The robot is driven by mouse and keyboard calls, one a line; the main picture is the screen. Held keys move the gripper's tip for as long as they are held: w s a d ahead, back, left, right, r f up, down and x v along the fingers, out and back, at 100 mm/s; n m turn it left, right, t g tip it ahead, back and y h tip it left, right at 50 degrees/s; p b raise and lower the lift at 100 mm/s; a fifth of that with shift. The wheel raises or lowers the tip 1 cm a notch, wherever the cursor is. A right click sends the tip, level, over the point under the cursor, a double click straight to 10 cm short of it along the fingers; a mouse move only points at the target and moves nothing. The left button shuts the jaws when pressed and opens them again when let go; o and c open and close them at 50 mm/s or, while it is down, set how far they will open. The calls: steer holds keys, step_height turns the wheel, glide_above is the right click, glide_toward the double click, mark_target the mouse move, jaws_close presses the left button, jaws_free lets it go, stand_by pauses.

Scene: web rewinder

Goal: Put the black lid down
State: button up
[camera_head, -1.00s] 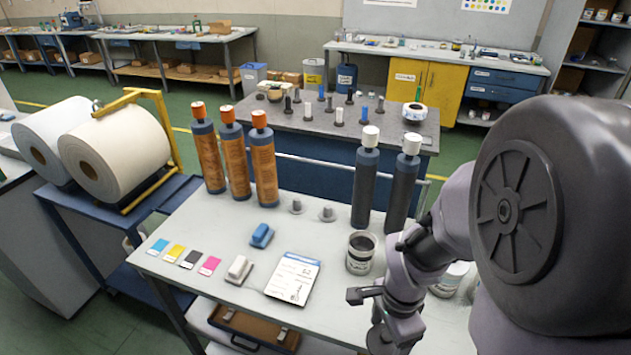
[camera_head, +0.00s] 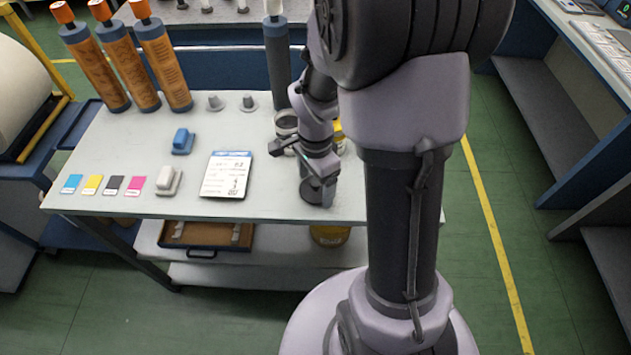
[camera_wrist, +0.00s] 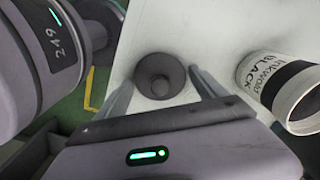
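The black lid (camera_wrist: 158,64), a dark round disc with a knob in its middle, lies on the pale table top (camera_head: 235,207), seen from above in the wrist view. In the head view my gripper (camera_head: 319,186) is low over the table's front right part, partly covering the lid. The black ink jar (camera_wrist: 277,82), with a "BLACK" label and white rim, stands beside the lid; my arm partly hides this jar (camera_head: 286,123) in the head view.
Orange-capped cylinders (camera_head: 167,62) stand behind. Green floor is clear on the right.

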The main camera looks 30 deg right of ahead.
mark_target(316, 182)
steer(key=shift+o, duration=0.6)
steer(key=shift+r, duration=0.1)
step_height(316, 182, up, 12)
steer(key=p, duration=0.6)
steer(key=s+a+r+n+t+y, duration=0.2)
steer(key=s+a+r+n+t, duration=0.3)
steer(key=s+a+r+n, duration=0.6)
steer(key=a+r+n, duration=0.2)
steer(key=a+r, duration=0.1)
steer(key=shift+s+a+t, duration=0.15)
steer(key=shift+a+t, duration=0.15)
steer(key=shift+t, duration=0.1)
